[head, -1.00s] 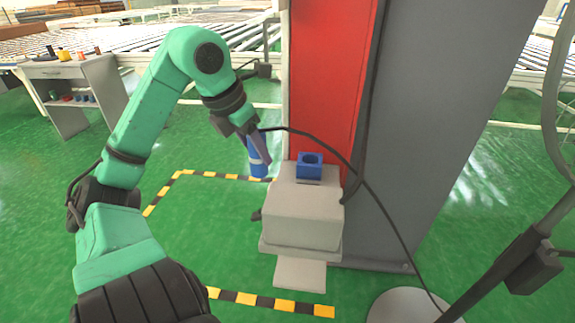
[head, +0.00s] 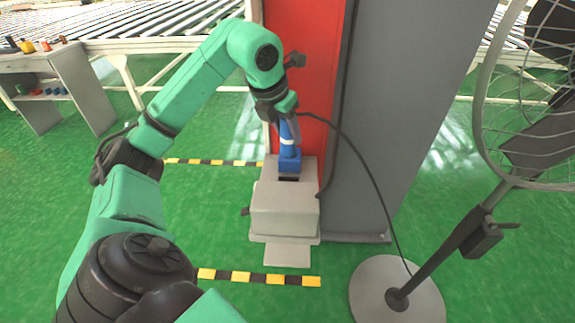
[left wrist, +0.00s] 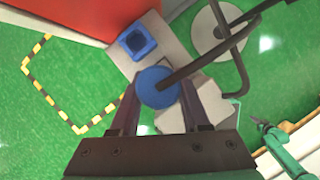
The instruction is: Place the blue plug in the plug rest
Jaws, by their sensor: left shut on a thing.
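The blue plug (head: 287,134), with a white band and a black cable, is held by my left gripper (head: 284,108). In the left wrist view, the plug (left wrist: 157,88) is between the two fingers of my left gripper (left wrist: 159,104), shut on it. The blue plug rest (head: 289,163) is a square block with a round hole on the pale box. In the head view the plug lines up over it. In the left wrist view, the plug rest (left wrist: 138,42) shows an open hole, up and left of the plug. My right gripper (left wrist: 258,123) is small at lower right; its jaws cannot be made out.
The pale box (head: 284,212) stands against a red and grey column (head: 385,120). A floor fan (head: 397,290) stands at right, and the cable sags toward it. Yellow-black tape (head: 258,277) marks the floor. A grey table (head: 72,88) is at far left.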

